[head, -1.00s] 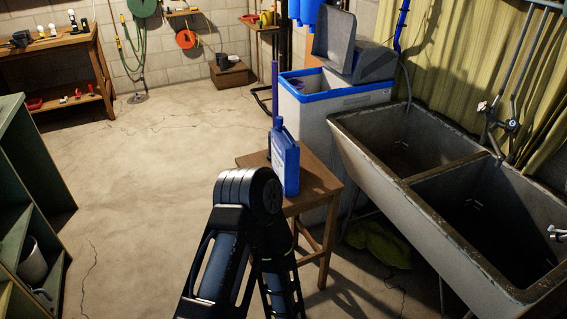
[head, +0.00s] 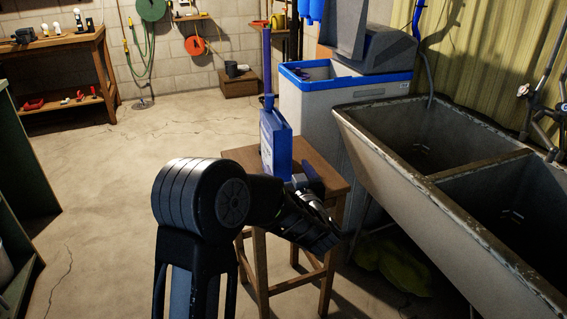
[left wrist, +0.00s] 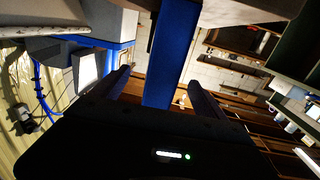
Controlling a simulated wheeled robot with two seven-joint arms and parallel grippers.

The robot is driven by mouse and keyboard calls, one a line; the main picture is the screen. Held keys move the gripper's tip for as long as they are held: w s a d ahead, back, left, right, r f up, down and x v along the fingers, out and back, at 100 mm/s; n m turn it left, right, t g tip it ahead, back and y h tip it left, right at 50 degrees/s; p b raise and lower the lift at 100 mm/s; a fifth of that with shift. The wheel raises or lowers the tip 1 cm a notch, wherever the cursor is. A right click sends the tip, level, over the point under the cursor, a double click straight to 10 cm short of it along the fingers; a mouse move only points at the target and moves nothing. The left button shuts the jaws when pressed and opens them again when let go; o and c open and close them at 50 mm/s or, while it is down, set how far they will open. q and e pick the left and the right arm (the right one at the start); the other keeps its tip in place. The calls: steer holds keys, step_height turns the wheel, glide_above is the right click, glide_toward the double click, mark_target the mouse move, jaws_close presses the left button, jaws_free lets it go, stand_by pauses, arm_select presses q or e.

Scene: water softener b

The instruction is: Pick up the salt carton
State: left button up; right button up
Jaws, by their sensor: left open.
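The salt carton (head: 275,145) is a blue, upright container with a pale label. It stands on a small wooden stool (head: 328,172). My left gripper (head: 305,180) is beside the carton's near right side, with its dark fingers partly hidden by my arm. In the left wrist view, the carton shows as a blue strip (left wrist: 172,55) between the two spread fingers (left wrist: 162,92). The left gripper is open, and I cannot tell whether a finger touches the carton. My right gripper is not in view.
A grey water softener tank (head: 325,115) with a blue rim stands behind the stool. A tall blue upright piece (head: 267,65) rises above the carton. A double concrete sink (head: 440,185) is close on the right. Open floor (head: 150,140) lies to the left.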

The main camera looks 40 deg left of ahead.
arm_select(q)
steer(key=shift+s+a+r+y, duration=0.1)
steer(key=shift+a+r+y, duration=0.15)
steer(key=shift+r+y, duration=0.1)
steer(key=shift+x, duration=1.3)
steer(key=shift+f, duration=0.15)
steer(key=x, duration=0.5)
steer(key=shift+a+f, duration=0.1)
steer(key=shift+f, duration=0.1)
steer(key=shift+c, duration=0.5)
jaws_close()
steer(key=shift+r, duration=0.15)
